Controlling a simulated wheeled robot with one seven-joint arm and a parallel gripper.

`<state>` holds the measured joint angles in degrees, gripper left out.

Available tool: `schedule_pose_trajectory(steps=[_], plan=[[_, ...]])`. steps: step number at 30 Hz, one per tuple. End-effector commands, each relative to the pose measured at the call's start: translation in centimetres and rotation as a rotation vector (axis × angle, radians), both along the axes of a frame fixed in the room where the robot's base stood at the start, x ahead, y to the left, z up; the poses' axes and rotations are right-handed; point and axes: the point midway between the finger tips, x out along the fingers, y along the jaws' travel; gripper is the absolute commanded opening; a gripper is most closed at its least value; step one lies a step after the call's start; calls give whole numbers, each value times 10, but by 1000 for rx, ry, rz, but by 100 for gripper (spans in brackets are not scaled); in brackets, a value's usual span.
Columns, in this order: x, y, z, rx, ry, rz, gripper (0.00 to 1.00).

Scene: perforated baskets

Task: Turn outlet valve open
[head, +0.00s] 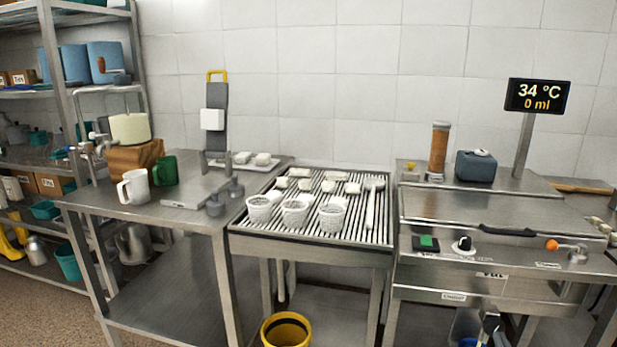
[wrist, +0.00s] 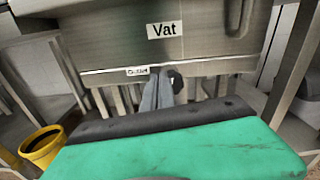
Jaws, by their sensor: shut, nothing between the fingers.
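The vat front (wrist: 225,45) fills the top of the wrist view, with a "Vat" label (wrist: 165,30) and a small label, apparently "Outlet" (wrist: 138,71), at its lower edge. My gripper (wrist: 160,78) is shut and empty, its grey fingers pointing at that lower edge. A small dark part (wrist: 176,82), perhaps the outlet valve, shows just right of the fingertips, partly hidden by them. I cannot tell whether they touch, nor the valve's position. In the head view the vat (head: 425,296) stands right; a dark part (head: 490,322) below it is too small to identify.
A display (head: 538,96) reads 34 °C and 0 ml. An orange-knobbed lever (head: 552,245) is on the vat's top right. A yellow bucket (head: 286,331) stands under the slatted draining table (head: 310,249), left of the vat; it also shows in the wrist view (wrist: 42,146). Table legs flank the space.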

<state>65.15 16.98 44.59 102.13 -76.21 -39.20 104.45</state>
Motion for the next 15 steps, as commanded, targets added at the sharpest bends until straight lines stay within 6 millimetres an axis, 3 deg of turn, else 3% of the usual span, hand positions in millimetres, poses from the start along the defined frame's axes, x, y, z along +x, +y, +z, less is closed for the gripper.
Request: schedule_pose_trajectory(steps=[1, 6, 11, 15], plan=[[-2, -1, -13, -81, 20, -1, 0], [-8, -1, -12, -339, 97, -1, 0], [-1, -3, -6, -395, 116, 2, 0], [19, -8, -4, -394, 115, 3, 0]])
